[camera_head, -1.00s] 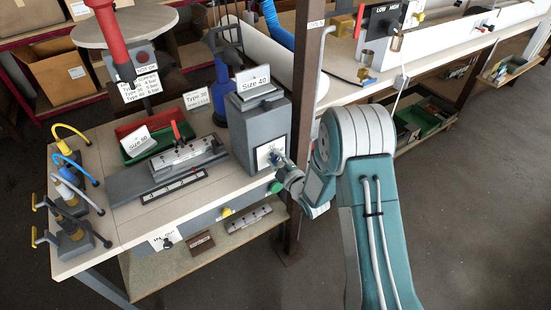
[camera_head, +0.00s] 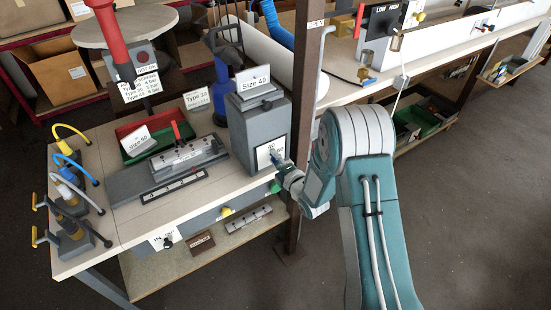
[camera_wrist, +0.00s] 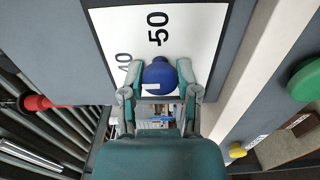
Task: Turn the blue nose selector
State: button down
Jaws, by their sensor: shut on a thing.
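The blue nose selector (camera_wrist: 159,76) is a round blue knob with a white mark on a white dial plate (camera_wrist: 200,25). In the wrist view the plate shows the numbers 50 and 40. My gripper (camera_wrist: 160,84) has a finger on each side of the knob and is shut on it. In the head view my gripper (camera_head: 277,160) reaches the front of the grey box (camera_head: 250,135), where the dial is. The knob is mostly hidden there.
A "Size 40" sign (camera_head: 253,78) stands on the box. A green button (camera_wrist: 306,80) and a yellow knob (camera_wrist: 237,151) lie right of the dial in the wrist view. A brown post (camera_head: 307,110) rises close behind my arm. The floor at right is clear.

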jog(key=shift+s+a+f, duration=0.1)
jog(key=shift+s+f, duration=0.05)
jog(key=shift+f, duration=0.1)
jog(key=shift+c, duration=2.2)
grip_release()
jog(key=shift+o, duration=0.4)
jog(key=shift+a, duration=0.15)
jog(key=shift+r, duration=0.1)
jog(key=shift+s+d, duration=0.2)
jog(key=shift+d, duration=0.2)
jog(key=v, duration=1.1)
jog(key=shift+a, duration=0.1)
